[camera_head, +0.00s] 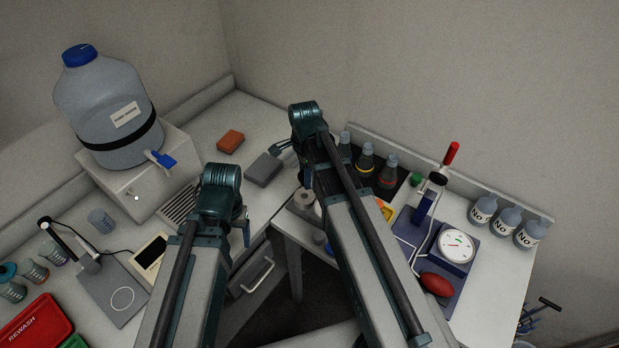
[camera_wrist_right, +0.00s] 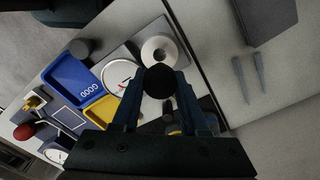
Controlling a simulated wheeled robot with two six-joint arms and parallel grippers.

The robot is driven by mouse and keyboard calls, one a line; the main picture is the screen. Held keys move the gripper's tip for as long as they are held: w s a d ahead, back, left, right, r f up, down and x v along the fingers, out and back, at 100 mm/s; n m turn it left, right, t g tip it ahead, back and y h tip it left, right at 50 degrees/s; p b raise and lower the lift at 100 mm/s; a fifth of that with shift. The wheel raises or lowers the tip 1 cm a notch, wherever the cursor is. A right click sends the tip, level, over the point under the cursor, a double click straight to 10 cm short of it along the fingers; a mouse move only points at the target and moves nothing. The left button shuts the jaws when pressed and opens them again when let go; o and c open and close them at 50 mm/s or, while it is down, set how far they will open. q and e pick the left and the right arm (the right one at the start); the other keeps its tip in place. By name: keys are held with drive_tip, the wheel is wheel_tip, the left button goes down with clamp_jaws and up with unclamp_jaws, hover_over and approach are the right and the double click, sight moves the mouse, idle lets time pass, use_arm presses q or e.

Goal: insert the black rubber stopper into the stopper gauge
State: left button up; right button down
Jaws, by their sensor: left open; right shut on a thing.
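My right gripper (camera_head: 284,148) is above the counter, beside a flat grey block (camera_head: 263,168). In the right wrist view it is shut on the round black stopper (camera_wrist_right: 159,82), held between the fingertips. A thick white ring with a central hole (camera_wrist_right: 160,39), possibly the stopper gauge, stands just beyond the stopper in that view; their height gap is unclear. A pale round piece (camera_head: 304,198) shows beside my right arm in the head view. My left gripper (camera_head: 242,228) is open, low near the front counter edge; its fingers are small and partly hidden.
A blue tray (camera_wrist_right: 67,79), a yellow tray (camera_wrist_right: 100,107) and a dial (camera_wrist_right: 119,75) lie near the white ring. A water jug (camera_head: 108,105) stands at left. An orange sponge (camera_head: 230,141) lies behind.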

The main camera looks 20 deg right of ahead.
drive_tip(key=shift+f, duration=0.1)
drive_tip(key=shift+f+b, duration=2.4)
drive_tip(key=shift+b, duration=0.15)
drive_tip(key=shift+f+b, duration=0.75)
unclamp_jaws()
drive_tip(key=shift+r, duration=0.15)
wheel_tip(320, 180, up, 8)
drive_tip(key=p, duration=0.8)
idle(0.4)
drive_tip(key=shift+f, duration=0.2)
